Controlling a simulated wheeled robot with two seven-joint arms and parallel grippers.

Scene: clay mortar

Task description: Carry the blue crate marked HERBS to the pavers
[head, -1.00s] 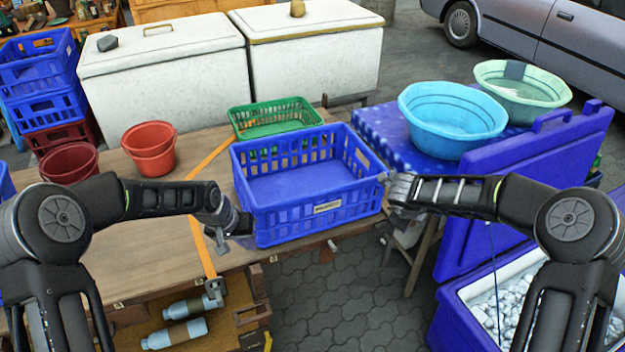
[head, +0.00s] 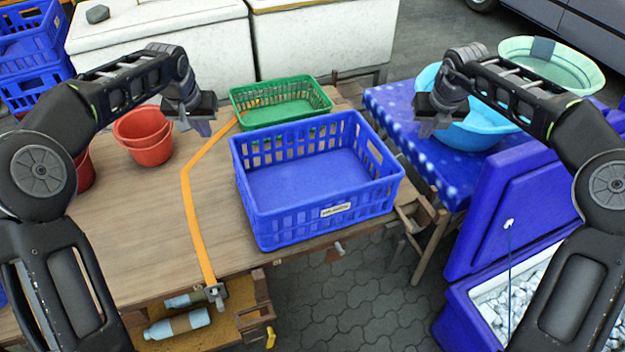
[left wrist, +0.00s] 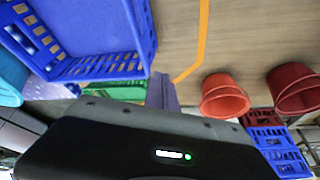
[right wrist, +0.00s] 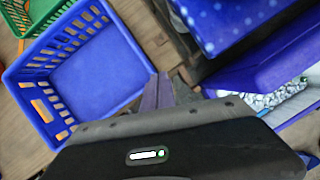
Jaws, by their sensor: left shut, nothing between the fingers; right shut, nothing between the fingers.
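A blue open crate (head: 318,215) stands empty on the wooden table's right end, near its front edge. Its small pale front label (head: 336,210) is too small to read. It also shows in the left wrist view (left wrist: 95,66) and the right wrist view (right wrist: 128,88). Grey pavers (head: 340,300) cover the ground below the table. My left gripper (head: 204,127) is shut and empty, raised to the left of the crate. My right gripper (head: 427,130) is shut and empty, raised to its right. Neither touches the crate.
A green basket (head: 282,117) stands just behind the crate. An orange strap (head: 190,205) and red pots (head: 150,150) lie left. A blue spotted table with basins (head: 470,137) and a blue cooler (head: 465,315) stand right. Pavers in front are clear.

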